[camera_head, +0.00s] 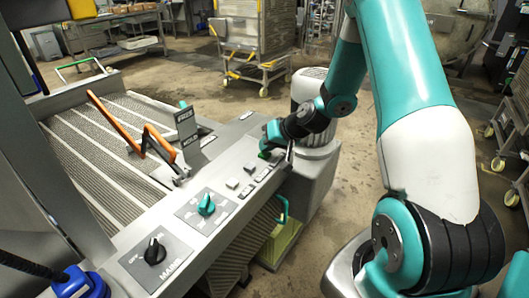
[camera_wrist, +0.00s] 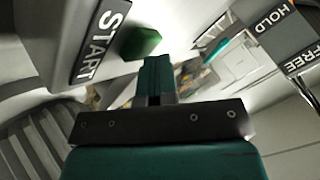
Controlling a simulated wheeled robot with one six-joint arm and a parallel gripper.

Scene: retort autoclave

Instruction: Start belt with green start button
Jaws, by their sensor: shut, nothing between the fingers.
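The green start button (camera_wrist: 140,42) sits next to a black START label (camera_wrist: 100,38) in the wrist view. In the head view a small bit of the green button (camera_head: 264,155) shows at the far end of the grey control panel (camera_head: 226,172), partly covered by my gripper. My gripper (camera_head: 270,142) is shut and empty, right at the button. In the wrist view the shut fingertips (camera_wrist: 154,60) are just below the button's lower edge. I cannot tell whether they touch it.
The panel also carries a teal knob (camera_head: 206,206), a black knob (camera_head: 154,252) and pale buttons (camera_head: 232,183). An orange lever (camera_head: 140,135) stands over the ribbed belt (camera_head: 95,145). A HOLD/FREE plate (camera_wrist: 288,42) is at the wrist view's right. Open floor lies beyond the panel.

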